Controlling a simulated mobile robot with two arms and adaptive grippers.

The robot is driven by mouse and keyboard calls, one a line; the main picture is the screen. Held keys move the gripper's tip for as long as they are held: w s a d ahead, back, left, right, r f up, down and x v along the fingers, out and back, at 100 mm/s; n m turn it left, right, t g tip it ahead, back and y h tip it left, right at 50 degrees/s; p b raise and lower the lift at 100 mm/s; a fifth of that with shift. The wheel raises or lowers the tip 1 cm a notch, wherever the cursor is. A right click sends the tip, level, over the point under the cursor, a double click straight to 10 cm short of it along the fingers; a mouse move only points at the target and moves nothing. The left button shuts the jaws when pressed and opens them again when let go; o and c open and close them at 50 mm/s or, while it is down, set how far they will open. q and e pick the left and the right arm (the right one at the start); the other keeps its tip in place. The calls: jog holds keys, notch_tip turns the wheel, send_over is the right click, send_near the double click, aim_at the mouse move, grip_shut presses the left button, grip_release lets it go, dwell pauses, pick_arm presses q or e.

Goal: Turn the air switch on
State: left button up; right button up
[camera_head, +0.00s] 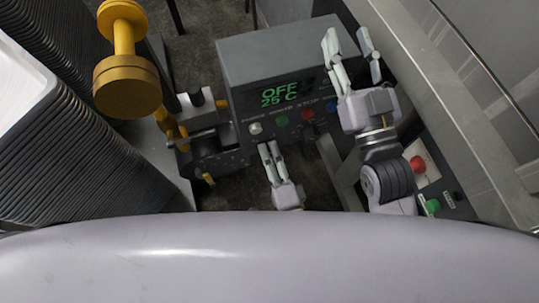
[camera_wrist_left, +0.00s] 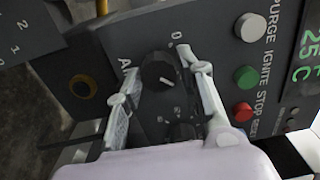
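The black rotary knob of the air switch (camera_wrist_left: 158,71) shows in the left wrist view on a dark grey panel. An "A" is legible to its left, the rest of the word hidden by a finger, and a "0" stands above it. The knob has a small white mark. My left gripper (camera_head: 269,148) is open in front of the panel, with its fingers on either side of the knob and visible gaps to it. In the head view the knob is not clearly visible. My right gripper (camera_head: 348,42) is open and empty over the right side of the control box.
The grey control box (camera_head: 270,47) has a display (camera_head: 279,94) reading "OFF 25 C". White (camera_wrist_left: 250,27), green (camera_wrist_left: 246,77) and red (camera_wrist_left: 243,111) buttons line its front. A second black knob (camera_wrist_left: 182,132) sits below the first. Yellow piping (camera_head: 124,40) stands at left.

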pick_arm(q)
jog(key=shift+o, duration=1.3)
jog(key=shift+s, duration=0.1)
jog(key=v, duration=0.7)
jog(key=shift+s, duration=0.2)
